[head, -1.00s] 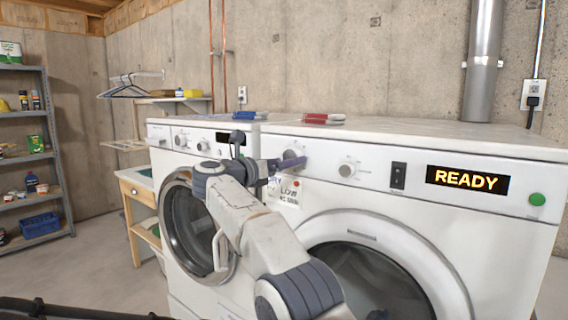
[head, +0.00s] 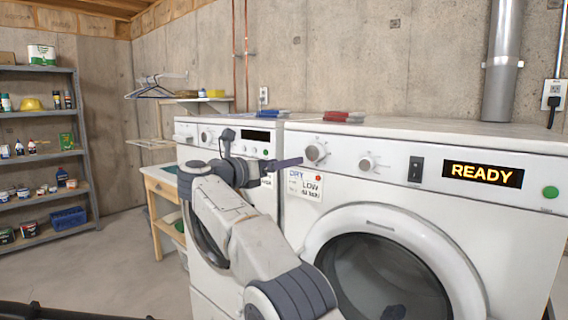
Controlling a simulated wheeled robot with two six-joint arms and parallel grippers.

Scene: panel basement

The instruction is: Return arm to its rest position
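My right arm rises from the bottom centre of the head view and bends up and to the left. Its gripper (head: 289,163) points right, in front of the dryer's control panel. The fingertips lie just left of and a little below the left white knob (head: 315,152), with a small gap in the picture. The fingers are seen edge-on, so I cannot tell whether they are open or shut. Nothing shows held in them. My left gripper is out of view. The dryer (head: 410,199) has a lit READY display (head: 483,175) and a closed round door.
A second white machine (head: 203,290) stands to the left, its round door (head: 205,243) partly hidden behind my arm. A wooden side table (head: 158,189) and a grey shelf unit (head: 85,150) stand further left. Floor (head: 115,270) is clear at the lower left.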

